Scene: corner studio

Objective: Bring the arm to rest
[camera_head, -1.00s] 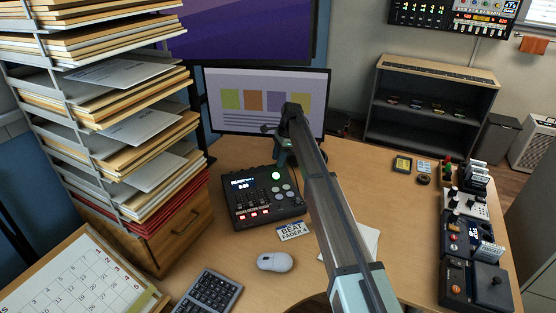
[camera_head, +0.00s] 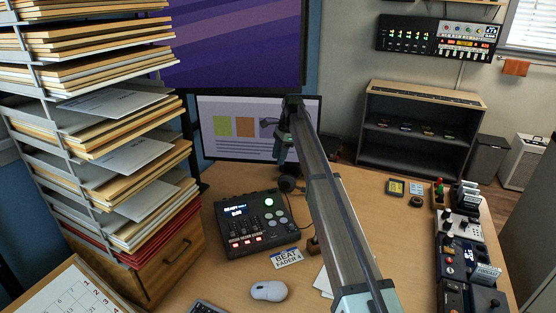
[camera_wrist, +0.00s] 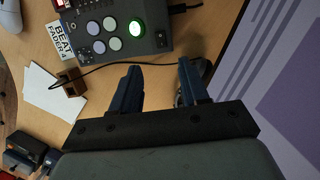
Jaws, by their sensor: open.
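My gripper (camera_wrist: 160,78) is open in the wrist view, its two dark blue fingers apart with nothing between them. It hangs above the wooden desk (camera_head: 375,220), near the monitor (camera_head: 212,145). In the head view, my arm reaches from the bottom over the desk, and its far end bends down in front of the monitor. The fingers cannot be made out clearly there. A dark round item (camera_wrist: 203,69) shows beside the right finger in the wrist view; I cannot tell whether they touch.
A fader device (camera_head: 252,222) stands left of my arm, with a mouse (camera_head: 268,291) in front. A small brown block (camera_head: 313,246) and white paper (camera_head: 322,283) lie close to the arm. Paper trays (camera_head: 110,150) rise at left; pedals (camera_head: 460,255) line the right edge.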

